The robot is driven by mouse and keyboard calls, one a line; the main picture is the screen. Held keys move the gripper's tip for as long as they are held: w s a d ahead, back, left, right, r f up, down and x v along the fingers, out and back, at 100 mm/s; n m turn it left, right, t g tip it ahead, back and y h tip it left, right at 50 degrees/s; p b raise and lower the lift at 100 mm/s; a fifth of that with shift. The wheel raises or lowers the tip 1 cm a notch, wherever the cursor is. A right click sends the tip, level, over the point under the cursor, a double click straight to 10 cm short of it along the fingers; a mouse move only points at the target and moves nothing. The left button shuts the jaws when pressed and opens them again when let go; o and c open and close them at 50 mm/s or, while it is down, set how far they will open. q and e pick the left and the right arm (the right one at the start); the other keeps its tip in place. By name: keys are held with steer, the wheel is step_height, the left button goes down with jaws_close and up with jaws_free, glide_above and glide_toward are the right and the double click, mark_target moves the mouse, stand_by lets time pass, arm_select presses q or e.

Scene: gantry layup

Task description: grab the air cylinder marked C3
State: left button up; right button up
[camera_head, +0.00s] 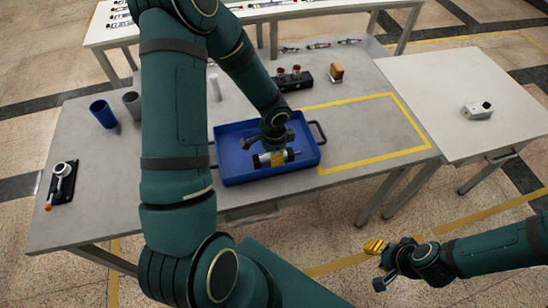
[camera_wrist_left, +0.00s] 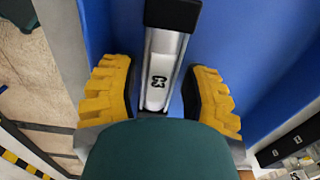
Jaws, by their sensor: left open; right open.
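A silver air cylinder (camera_head: 262,161) with dark end caps lies in the blue tray (camera_head: 230,172). In the left wrist view the cylinder (camera_wrist_left: 161,68) carries a dark mark that looks like C3 turned sideways. My left gripper (camera_head: 278,158) reaches down into the tray. Its yellow fingers, seen in the left wrist view (camera_wrist_left: 158,92), stand open on both sides of the cylinder, with a gap showing on each side. My right gripper (camera_head: 382,264) is open and empty, over the floor in front of the table.
The tray has side handles (camera_head: 318,131). On the table (camera_head: 185,205) are a blue cup (camera_head: 102,114), a grey cup (camera_head: 132,103), a lever device (camera_head: 62,182) and a dark block (camera_head: 293,80). The yellow-outlined area right of the tray is clear.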

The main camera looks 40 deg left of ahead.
arm_select(q)
steer(key=shift+r, duration=0.1)
steer(key=shift+c, duration=0.3)
jaws_close()
